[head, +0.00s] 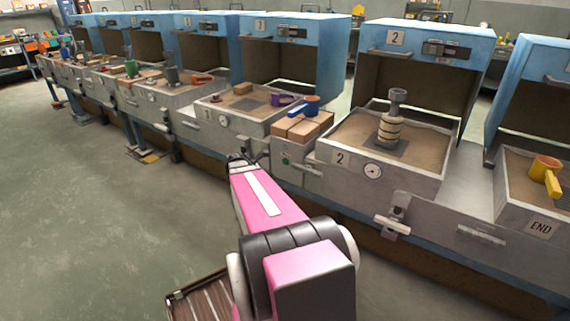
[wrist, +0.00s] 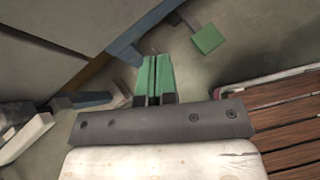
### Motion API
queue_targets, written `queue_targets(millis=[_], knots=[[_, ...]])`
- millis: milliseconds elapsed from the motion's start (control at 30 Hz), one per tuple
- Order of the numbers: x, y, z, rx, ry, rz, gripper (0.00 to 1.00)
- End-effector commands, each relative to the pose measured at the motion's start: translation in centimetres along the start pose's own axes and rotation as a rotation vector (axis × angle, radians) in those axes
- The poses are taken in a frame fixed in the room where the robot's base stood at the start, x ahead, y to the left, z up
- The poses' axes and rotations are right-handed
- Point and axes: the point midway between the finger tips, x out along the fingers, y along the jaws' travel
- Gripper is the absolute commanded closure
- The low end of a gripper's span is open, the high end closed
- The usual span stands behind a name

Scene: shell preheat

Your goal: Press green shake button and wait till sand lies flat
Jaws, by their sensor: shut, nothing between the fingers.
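A small green button (head: 285,158) sits on the grey front panel left of the box marked 2. My gripper (wrist: 158,62) has its green fingers shut and empty in the wrist view. In the head view, the end of my arm is left of the button and looks apart from it. The sand (head: 345,139) fills the open box (head: 330,172) marked 2. A dark square plate and a tan, ringed piece with a grey top (head: 391,125) stand on the sand. The sand surface looks mostly level, but fine unevenness is too small to tell.
A gauge (head: 373,171) and a latch (head: 393,221) are on the front. In the wrist view, a green square plate (wrist: 207,39) juts beyond my fingers. Open floor (head: 90,210) lies left.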

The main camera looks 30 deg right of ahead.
Motion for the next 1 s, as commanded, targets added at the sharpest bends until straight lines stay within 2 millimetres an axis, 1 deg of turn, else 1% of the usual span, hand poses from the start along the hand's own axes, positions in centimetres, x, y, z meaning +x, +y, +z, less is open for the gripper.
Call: queue_targets(millis=[267,700,833,1000], knots=[[1.6,1.3,1.1,0.002,0.0,0.0,1.0],[5.3,4.0,3.8,0.001,0.001,-0.001,1.0],[5.8,4.3,4.2,0.001,0.001,0.0,1.0],[5.9,4.3,4.3,0.001,0.001,0.0,1.0]])
